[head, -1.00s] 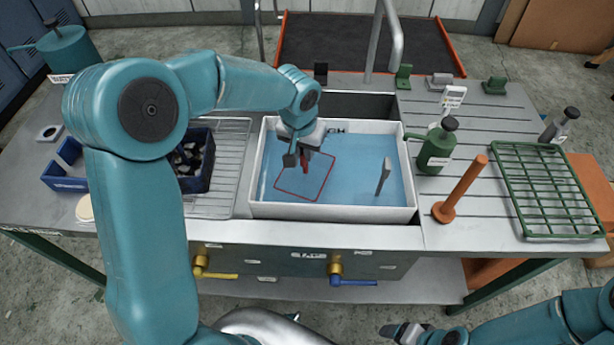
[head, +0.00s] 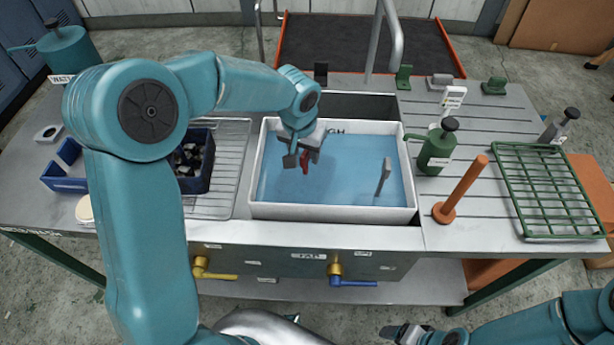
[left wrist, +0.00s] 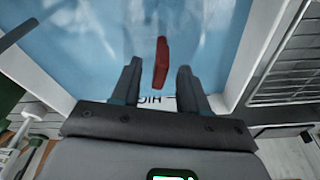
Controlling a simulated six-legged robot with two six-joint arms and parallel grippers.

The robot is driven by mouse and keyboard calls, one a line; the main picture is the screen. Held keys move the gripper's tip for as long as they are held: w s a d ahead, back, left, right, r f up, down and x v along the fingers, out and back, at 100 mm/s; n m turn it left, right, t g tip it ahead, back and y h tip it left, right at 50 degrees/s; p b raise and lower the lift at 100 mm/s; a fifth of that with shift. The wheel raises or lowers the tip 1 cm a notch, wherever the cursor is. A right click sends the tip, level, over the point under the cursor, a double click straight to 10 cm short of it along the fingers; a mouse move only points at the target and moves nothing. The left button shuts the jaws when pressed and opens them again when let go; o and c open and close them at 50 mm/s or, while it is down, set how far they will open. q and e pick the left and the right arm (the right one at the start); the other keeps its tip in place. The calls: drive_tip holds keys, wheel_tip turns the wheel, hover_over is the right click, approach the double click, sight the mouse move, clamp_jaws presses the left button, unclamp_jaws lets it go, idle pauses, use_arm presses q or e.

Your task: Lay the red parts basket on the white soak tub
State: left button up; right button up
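The white soak tub (head: 330,213) stands in the bench's middle, filled with blue water. A red upright piece, which looks like the handle of the red parts basket (head: 304,167), shows under my left gripper (head: 297,163). The rest of the basket does not show and seems to be under the water. In the left wrist view, the red piece (left wrist: 161,62) stands between the spread fingers of my left gripper (left wrist: 158,78), with gaps on both sides. My right gripper (head: 400,333) is low at the front, away from the tub; its opening is unclear.
A grey upright piece (head: 383,177) stands in the tub's right part. A blue bin with dark pieces (head: 195,183) and a wire rack (head: 232,150) are left. A green bottle (head: 437,150), an orange post (head: 462,190) and a green grille (head: 545,235) are right. A tap (head: 395,45) rises behind.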

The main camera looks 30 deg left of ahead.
use_arm(q)
drive_tip(key=o, duration=0.6)
drive_tip(key=shift+p+v, duration=2)
drive_tip(key=shift+v, duration=1.5)
